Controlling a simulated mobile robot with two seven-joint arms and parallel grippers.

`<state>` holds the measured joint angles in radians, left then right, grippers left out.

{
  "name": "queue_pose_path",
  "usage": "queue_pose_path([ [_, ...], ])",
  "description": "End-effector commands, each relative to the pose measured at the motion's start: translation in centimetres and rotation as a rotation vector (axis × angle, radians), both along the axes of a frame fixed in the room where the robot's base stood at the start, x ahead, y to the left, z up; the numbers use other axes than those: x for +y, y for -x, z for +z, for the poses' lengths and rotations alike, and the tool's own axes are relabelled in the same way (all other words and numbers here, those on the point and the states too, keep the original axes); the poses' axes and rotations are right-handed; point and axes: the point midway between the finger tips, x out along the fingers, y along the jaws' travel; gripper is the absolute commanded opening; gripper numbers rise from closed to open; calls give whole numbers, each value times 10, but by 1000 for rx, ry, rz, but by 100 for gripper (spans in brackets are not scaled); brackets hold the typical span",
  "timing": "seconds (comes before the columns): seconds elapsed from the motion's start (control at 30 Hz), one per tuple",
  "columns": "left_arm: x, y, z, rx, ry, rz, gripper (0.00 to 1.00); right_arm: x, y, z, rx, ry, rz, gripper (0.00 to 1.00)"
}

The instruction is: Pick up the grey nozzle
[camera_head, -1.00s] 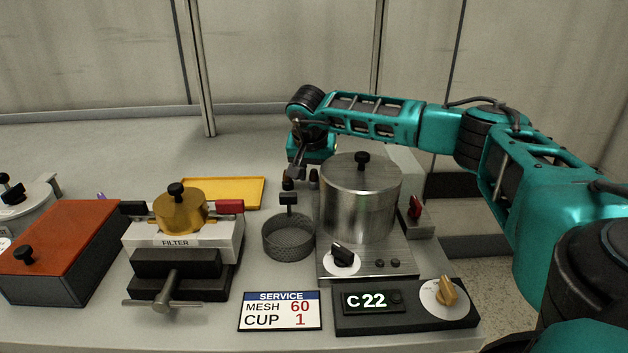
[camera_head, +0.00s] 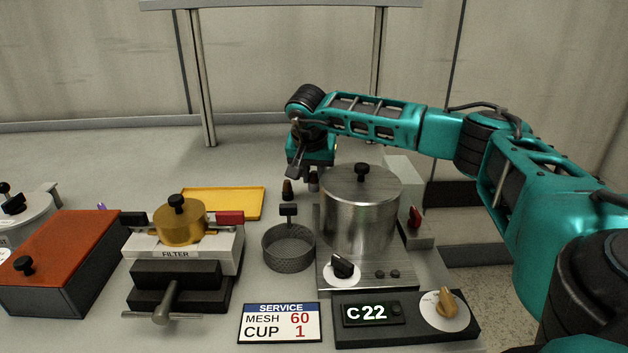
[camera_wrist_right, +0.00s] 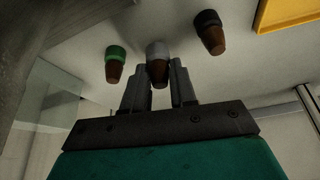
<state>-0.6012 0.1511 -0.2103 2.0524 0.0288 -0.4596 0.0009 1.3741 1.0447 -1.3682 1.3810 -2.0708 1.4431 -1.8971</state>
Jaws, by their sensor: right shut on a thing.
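The grey nozzle (camera_wrist_right: 157,62) has a grey collar and a brown cone. In the wrist view it sits between the two fingers of my right gripper (camera_wrist_right: 160,85), which is shut on it. In the head view the right gripper (camera_head: 312,172) is behind the steel pot, and its fingers are small and partly hidden. I cannot tell whether the nozzle is clear of the table. A green-collared nozzle (camera_wrist_right: 115,64) stands to its left in the wrist view, and a black-collared nozzle (camera_wrist_right: 210,34) to its right. My left gripper is not in view.
The steel pot (camera_head: 360,212) stands just in front of the gripper. A mesh basket (camera_head: 288,248) is at front left of it, a yellow tray (camera_head: 252,203) to the left. The filter block (camera_head: 190,245) and red-topped box (camera_head: 58,248) are farther left. Table behind is clear.

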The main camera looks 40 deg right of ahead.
Motion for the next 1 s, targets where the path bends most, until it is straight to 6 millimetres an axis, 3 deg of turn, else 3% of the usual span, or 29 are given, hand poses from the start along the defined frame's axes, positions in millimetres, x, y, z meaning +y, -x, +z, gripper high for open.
queue_pose_path([
  [0.4,7,-2,15,-13,-10,17,43,1,-1,112,-7,-2,0,0],
  [0.6,13,1,13,-6,-22,25,43,0,-1,155,-4,-1,-1,0],
  [0.8,13,3,14,-7,-23,25,43,0,-1,175,-2,0,1,0],
  [1.0,14,5,11,-1,-25,25,43,0,0,179,0,0,0,0],
])
